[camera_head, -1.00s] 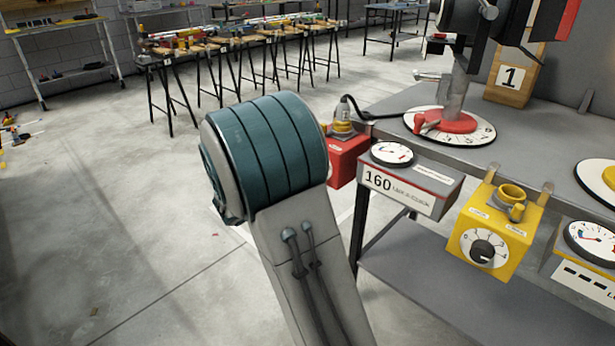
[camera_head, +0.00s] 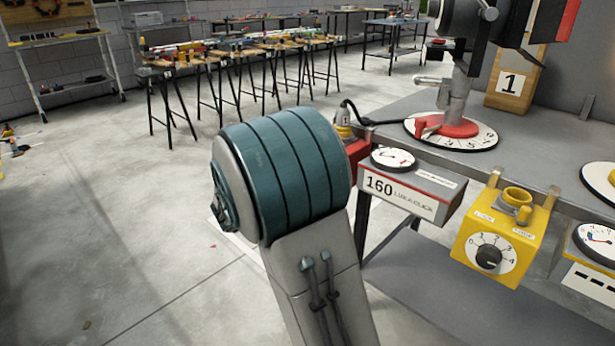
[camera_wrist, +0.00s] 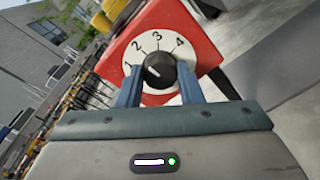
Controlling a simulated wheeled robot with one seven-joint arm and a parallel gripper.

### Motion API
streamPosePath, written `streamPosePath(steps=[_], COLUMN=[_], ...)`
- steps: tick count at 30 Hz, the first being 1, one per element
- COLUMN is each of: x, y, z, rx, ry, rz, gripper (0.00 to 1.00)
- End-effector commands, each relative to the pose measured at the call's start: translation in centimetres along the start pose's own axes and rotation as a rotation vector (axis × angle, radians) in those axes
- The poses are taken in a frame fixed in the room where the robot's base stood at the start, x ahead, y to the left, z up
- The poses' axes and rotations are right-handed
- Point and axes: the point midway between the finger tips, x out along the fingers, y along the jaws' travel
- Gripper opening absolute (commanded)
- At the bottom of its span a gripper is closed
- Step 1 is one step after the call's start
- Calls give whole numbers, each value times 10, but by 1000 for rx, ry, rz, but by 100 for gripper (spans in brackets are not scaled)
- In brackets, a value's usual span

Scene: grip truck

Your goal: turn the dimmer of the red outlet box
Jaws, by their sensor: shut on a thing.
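The red outlet box (camera_wrist: 195,32) fills the upper middle of the wrist view, tilted in the picture. Its white dial face (camera_wrist: 176,48) shows the numbers 1 to 4. The black dimmer knob (camera_wrist: 160,70) sits in the middle of the dial, its white mark pointing to the lower left side. My gripper (camera_wrist: 160,82) has its two blue fingers on either side of the knob, shut on it. In the head view the red box (camera_head: 357,152) is mostly hidden behind my arm, and my gripper is not visible there.
A grey box marked 160 (camera_head: 408,196) hangs right of the red box on the table edge. A yellow outlet box (camera_head: 478,225) with its own dial hangs farther right. A lamp stand on a round dial plate (camera_head: 478,138) stands on the grey table (camera_head: 400,112).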

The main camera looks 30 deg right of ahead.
Motion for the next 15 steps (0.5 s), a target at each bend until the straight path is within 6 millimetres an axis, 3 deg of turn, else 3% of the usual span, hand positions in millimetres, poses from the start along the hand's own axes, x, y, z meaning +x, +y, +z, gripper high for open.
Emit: streamPosePath(steps=[2, 3, 5, 15], x=[0, 0, 0, -3], y=[-1, -1, -1, 0], z=[-1, -1, -1, 0], rx=[-2, -3, -3, -2], ry=[3, 3, 2, 1], rz=[-2, -2, -2, 0], gripper=[10, 41, 55, 55])
